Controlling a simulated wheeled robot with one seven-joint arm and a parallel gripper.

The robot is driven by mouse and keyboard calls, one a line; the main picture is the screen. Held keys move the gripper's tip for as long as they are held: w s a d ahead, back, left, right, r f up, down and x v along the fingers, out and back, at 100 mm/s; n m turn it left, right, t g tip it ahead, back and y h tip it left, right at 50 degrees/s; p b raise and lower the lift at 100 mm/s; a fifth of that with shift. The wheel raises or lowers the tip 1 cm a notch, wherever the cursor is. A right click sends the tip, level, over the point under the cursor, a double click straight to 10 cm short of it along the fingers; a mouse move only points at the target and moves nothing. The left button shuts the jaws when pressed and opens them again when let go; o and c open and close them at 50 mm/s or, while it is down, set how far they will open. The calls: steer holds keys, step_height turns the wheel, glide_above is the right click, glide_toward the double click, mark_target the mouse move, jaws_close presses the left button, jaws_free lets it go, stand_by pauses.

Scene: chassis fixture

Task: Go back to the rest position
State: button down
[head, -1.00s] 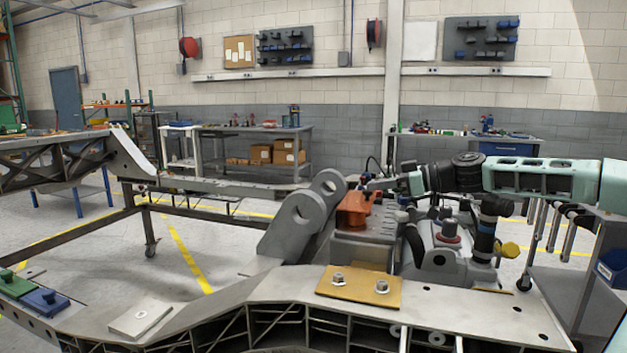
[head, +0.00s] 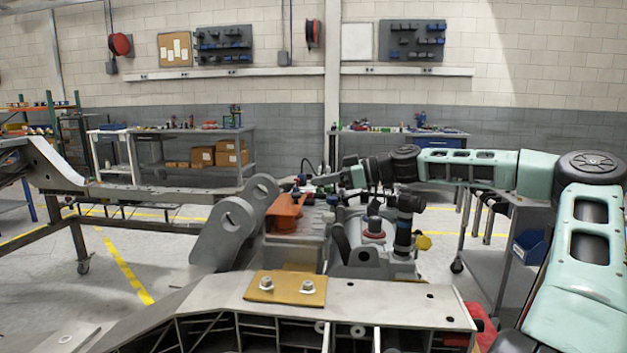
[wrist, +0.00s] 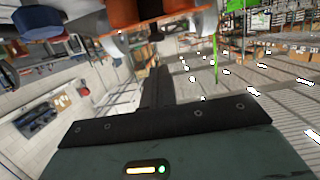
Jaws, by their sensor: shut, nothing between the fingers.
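My gripper (head: 302,181) is at the left end of my pale green and black arm, which reaches in from the right of the head view. It appears small there, just above and beside an orange part (head: 286,212) on the grey fixture block. In the wrist view my gripper's dark fingers (wrist: 157,80) are shut with nothing between them. The orange part (wrist: 160,14) fills the top of the wrist view, near the fingers. I cannot tell the exact gap between them.
The grey chassis (head: 365,297) carries a bracket with round holes (head: 232,225), a tan plate (head: 286,288) with two bolts, and a grey machine unit (head: 370,255) under my arm. A grey cart (head: 500,240) stands at the right. Workbenches line the back wall.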

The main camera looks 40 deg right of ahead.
steer(key=s+d+f, duration=0.1)
steer(key=s+d, duration=0.1)
steer(key=s+d+f, duration=0.1)
steer(key=shift+s+d+f, duration=0.1)
steer(key=shift+s+d, duration=0.3)
